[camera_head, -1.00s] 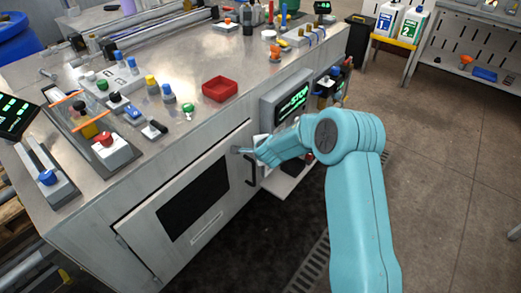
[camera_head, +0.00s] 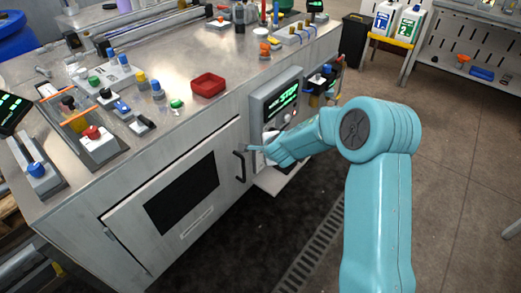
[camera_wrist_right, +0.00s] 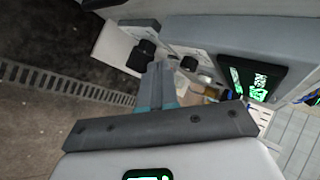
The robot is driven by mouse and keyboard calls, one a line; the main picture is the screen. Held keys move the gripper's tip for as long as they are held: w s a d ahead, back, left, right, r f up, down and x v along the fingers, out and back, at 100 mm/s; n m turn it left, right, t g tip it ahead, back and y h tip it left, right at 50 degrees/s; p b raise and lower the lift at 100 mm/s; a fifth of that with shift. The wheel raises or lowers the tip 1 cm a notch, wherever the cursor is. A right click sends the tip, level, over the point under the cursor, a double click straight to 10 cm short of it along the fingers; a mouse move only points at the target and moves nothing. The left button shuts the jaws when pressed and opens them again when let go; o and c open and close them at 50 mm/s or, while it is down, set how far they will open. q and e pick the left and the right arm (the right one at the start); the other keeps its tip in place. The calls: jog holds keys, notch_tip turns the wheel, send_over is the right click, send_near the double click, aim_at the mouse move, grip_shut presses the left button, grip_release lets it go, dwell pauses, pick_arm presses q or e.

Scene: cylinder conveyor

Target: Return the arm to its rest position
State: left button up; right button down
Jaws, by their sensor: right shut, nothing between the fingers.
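My right arm comes in from the lower right in the head view and bends at a large round joint. Its gripper (camera_head: 252,148) points left, in front of the cabinet's front face, close to the black door handle (camera_head: 239,166). I cannot tell whether it touches anything there. In the right wrist view the gripper's fingers (camera_wrist_right: 160,82) are together with nothing between them. My left gripper is in neither view.
A panel with a green-lit screen (camera_head: 281,97) stands just beyond the gripper, above a low shelf (camera_head: 280,178). The worktop holds a red tray (camera_head: 208,84) and several buttons. The floor right of my arm is clear. A grating (camera_head: 310,245) lies in the floor.

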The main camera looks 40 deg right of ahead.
jog(key=shift+s+d+r, duration=0.2)
jog(key=shift+s+r, duration=0.5)
jog(key=shift+s+d+r, duration=0.15)
jog(key=shift+s+r, duration=0.5)
jog(key=shift+s, duration=0.05)
